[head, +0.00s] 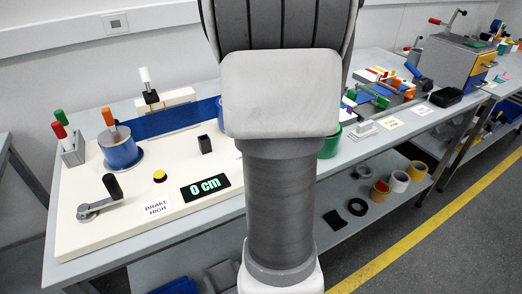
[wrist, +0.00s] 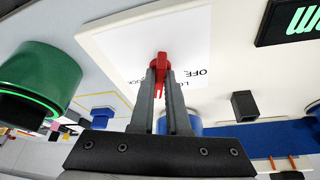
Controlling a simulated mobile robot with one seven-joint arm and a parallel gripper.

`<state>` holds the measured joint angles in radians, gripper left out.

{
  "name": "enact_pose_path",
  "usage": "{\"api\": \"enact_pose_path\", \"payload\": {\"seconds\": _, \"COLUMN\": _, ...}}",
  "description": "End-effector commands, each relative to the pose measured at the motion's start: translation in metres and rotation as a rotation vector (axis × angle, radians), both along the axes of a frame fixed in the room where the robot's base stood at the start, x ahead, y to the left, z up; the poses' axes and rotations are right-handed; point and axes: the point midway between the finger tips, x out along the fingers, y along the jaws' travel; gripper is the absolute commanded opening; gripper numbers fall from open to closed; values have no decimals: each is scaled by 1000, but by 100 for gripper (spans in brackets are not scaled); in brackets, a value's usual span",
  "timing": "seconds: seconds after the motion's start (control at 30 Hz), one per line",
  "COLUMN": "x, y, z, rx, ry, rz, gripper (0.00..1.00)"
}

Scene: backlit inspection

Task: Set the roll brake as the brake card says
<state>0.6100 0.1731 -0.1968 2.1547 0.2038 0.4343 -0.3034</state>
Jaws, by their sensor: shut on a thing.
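In the wrist view my gripper (wrist: 160,72) is shut on a red brake knob (wrist: 161,60), a narrow upright grip between the fingertips. The knob stands on a white dial plate (wrist: 190,35) with upside-down lettering. "OFF" reads clearly beside the knob; "LO" and another word are partly covered by the fingers. I cannot tell which mark the knob points at. In the head view the brake card (head: 157,207) reads "BRAKE HIGH" and lies at the front of the white machine board (head: 125,230). My own arm hides the knob and gripper there.
The board carries a crank (head: 98,207), yellow button (head: 160,175), "0 cm" display (head: 206,187), black square post (head: 205,145) and blue roll (head: 120,153). A green roll (wrist: 45,75) stands close to my gripper's left in the wrist view.

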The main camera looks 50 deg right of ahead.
Motion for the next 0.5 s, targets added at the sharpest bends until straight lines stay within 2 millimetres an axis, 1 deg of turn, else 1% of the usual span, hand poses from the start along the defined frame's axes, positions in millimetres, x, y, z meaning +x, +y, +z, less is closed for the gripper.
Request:
{"api": "enact_pose_path", "payload": {"seconds": 0.17, "x": 0, "y": 0, "z": 0, "rx": 1, "ry": 2, "rz": 0, "gripper": 0}}
{"api": "enact_pose_path", "payload": {"seconds": 0.2, "x": 0, "y": 0, "z": 0, "rx": 1, "ry": 2, "rz": 0, "gripper": 17}}
{"api": "enact_pose_path", "payload": {"seconds": 0.33, "x": 0, "y": 0, "z": 0, "rx": 1, "ry": 1, "rz": -1, "gripper": 41}}
{"api": "enact_pose_path", "payload": {"seconds": 0.37, "x": 0, "y": 0, "z": 0, "rx": 1, "ry": 1, "rz": -1, "gripper": 44}}
{"api": "enact_pose_path", "payload": {"seconds": 0.5, "x": 0, "y": 0, "z": 0, "rx": 1, "ry": 1, "rz": -1, "gripper": 44}}
